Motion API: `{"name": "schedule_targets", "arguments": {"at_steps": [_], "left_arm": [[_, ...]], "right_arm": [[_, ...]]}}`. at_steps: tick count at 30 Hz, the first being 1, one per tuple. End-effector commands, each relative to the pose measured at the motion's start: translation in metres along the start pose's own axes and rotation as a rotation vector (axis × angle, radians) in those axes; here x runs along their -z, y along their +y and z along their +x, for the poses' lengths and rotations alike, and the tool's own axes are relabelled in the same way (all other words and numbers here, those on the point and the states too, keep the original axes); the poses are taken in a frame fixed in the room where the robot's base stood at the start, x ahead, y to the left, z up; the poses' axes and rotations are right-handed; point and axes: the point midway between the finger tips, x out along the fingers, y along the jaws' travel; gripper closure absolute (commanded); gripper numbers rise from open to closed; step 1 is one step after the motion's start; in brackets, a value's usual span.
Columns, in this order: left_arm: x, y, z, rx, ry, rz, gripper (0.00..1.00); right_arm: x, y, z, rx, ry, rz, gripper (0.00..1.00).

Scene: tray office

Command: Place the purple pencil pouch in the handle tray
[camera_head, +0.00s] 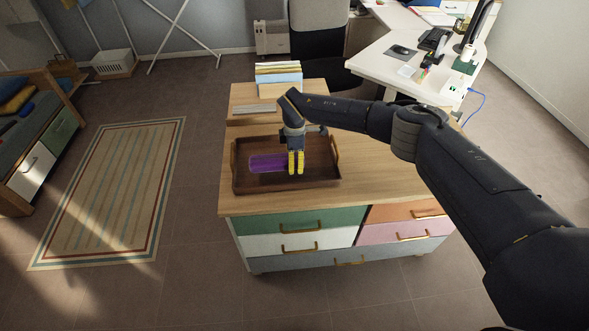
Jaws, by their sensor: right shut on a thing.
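The purple pencil pouch (266,163) shows in the head view over the floor of the brown wooden handle tray (287,186). The tray sits on the wooden top of a drawer cabinet, with a handle at each short side. My right gripper (296,163), with yellow fingers, points down inside the tray's outline and is shut on the right end of the pouch. The fingers hide that end. I cannot tell whether the pouch touches the tray floor. My left gripper is not in view.
A stack of books or papers (278,73) stands at the back of the cabinet (262,204). A flat grey item (253,108) lies behind the tray. A white desk (405,75) is at the back right. The cabinet top right of the tray is clear.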

Motion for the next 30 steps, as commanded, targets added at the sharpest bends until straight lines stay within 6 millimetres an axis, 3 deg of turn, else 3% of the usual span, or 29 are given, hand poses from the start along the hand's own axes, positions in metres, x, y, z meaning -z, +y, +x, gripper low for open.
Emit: {"name": "schedule_targets", "arguments": {"at_steps": [10,24,25,30], "left_arm": [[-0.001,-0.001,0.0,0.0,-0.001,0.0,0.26],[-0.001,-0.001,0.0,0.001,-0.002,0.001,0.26],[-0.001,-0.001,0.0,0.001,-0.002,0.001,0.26],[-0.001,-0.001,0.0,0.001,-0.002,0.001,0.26]], "right_arm": [[0.001,-0.001,0.038,0.003,0.0,0.001,0.92],[0.0,0.0,0.044,0.001,0.0,0.0,0.92],[0.0,0.0,0.044,0.001,0.0,0.0,0.49],[0.0,0.0,0.044,0.001,0.0,0.0,0.31]]}}
